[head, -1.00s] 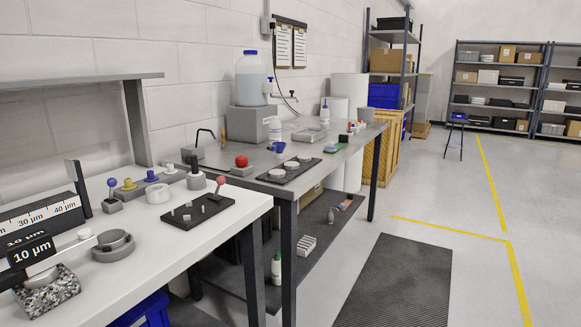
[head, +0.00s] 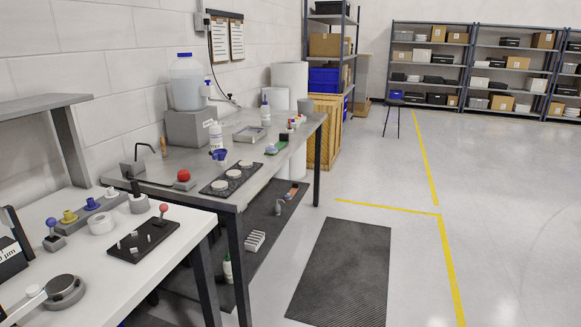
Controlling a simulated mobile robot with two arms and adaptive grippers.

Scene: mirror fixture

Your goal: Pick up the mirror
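I cannot tell for sure which thing is the mirror. On the white table at lower left, a round grey disc-like part (head: 65,289) lies near the front edge. Neither of my grippers shows in this view.
The white table (head: 190,226) and grey bench (head: 262,166) run along the left wall. A large jug (head: 187,88) stands on a grey block at the back. A dark floor mat (head: 343,270) lies right of the bench. The floor on the right is clear.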

